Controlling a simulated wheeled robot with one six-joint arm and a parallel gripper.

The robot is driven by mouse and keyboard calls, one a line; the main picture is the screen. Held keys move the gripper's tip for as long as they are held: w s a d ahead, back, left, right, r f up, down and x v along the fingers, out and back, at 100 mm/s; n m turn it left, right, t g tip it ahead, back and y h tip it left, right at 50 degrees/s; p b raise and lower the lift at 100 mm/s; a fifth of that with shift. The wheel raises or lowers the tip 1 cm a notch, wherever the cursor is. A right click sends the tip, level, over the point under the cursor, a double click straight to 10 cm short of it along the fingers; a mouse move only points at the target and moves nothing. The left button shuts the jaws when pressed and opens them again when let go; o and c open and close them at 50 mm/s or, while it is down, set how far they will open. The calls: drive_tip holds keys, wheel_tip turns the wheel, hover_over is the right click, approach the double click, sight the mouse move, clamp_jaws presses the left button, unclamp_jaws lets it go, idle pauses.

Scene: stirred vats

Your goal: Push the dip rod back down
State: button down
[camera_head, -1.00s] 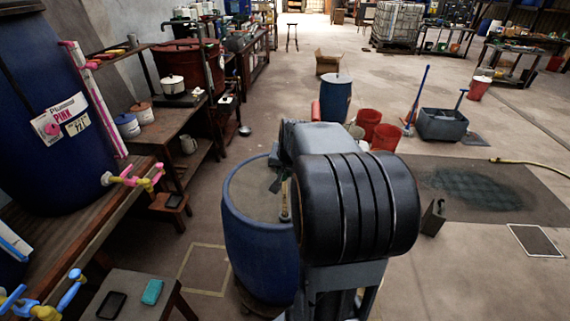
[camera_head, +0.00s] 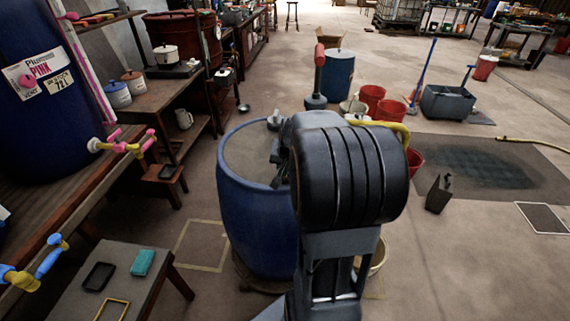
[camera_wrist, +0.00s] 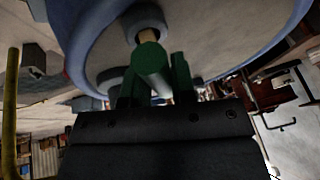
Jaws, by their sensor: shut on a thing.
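The blue vat (camera_head: 252,235) stands ahead of me with a grey top (camera_head: 250,150). In the wrist view its blue rim (camera_wrist: 80,55) curves around the pale top. The dip rod (camera_wrist: 150,58) shows there as a dark green round grip with a tan piece (camera_wrist: 147,36) running into a grey collar (camera_wrist: 143,20) on the vat. My gripper (camera_wrist: 155,75) has its green fingers on either side of the grip and is shut on it. In the head view my gripper (camera_head: 278,165) is over the vat's right part, mostly behind my arm, and the rod is hidden.
A low table (camera_head: 150,294) with a teal block (camera_head: 143,262) stands at the left front, beside a bench with pipework. Behind the vat are a smaller blue drum (camera_head: 338,75) and several red buckets (camera_head: 371,95). A grey can (camera_head: 439,193) stands right on open floor.

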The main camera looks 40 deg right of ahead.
drive_tip(key=shift+a+f, duration=0.1)
drive_tip(key=shift+f, duration=0.2)
drive_tip(key=c, duration=1.1)
unclamp_jaws()
drive_tip(key=shift+a+f, duration=0.1)
drive_tip(key=shift+o, duration=0.6)
drive_tip(key=shift+d, duration=0.2)
drive_tip(key=shift+r, duration=0.35)
drive_tip(key=p+v, duration=0.2)
drive_tip(key=v, duration=1.1)
drive_tip(key=shift+s, duration=0.15)
